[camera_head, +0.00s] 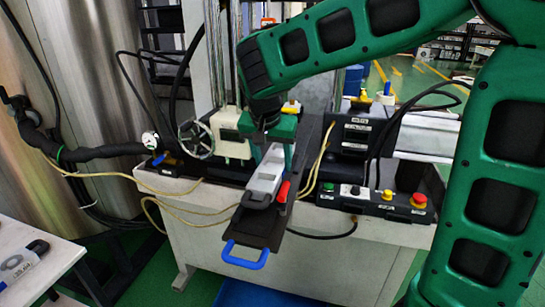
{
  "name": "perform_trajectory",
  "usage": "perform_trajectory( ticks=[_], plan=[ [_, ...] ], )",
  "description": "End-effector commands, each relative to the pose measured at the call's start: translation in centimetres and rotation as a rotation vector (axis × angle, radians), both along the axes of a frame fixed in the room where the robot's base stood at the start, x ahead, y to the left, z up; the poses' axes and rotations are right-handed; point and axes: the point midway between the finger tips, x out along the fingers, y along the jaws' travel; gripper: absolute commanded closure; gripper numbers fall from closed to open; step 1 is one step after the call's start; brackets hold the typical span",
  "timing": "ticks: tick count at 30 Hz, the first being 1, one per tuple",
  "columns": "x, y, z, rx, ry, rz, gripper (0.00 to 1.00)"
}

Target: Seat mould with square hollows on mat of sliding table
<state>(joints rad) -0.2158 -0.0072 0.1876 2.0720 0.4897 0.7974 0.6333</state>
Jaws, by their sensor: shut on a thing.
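The mould (268,174), a narrow light-grey block with a darker near end, is between the green fingers of my gripper (270,157), which is shut on it. Its hollows are too small to make out. It is over the dark sliding table (262,222), which has a blue handle (245,256) at its near end. The dark mat cannot be told apart from the table surface, and the mould covers part of it. I cannot tell whether the mould touches the mat or is held just above it.
A red part (283,190) is close to the right of the mould. A control box (388,204) with coloured buttons stands to the right. A handwheel (196,138) and loose yellow cables are at the left. A white table (50,255) with a dark-handled object is at lower left.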

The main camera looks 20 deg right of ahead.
Motion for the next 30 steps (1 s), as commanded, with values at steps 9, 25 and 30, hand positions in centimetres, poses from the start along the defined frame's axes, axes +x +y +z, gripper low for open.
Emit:
perform_trajectory(
  ticks=[9, 25, 30],
  plan=[
    [0.0, 0.1, -1.7, 0.001, -0.002, 0.002, 1.0],
    [0.0, 0.1, -3.9, 0.001, -0.002, 0.001, 1.0],
    [0.0, 0.1, -4.0, 0.001, -0.003, 0.001, 1.0]
  ],
)
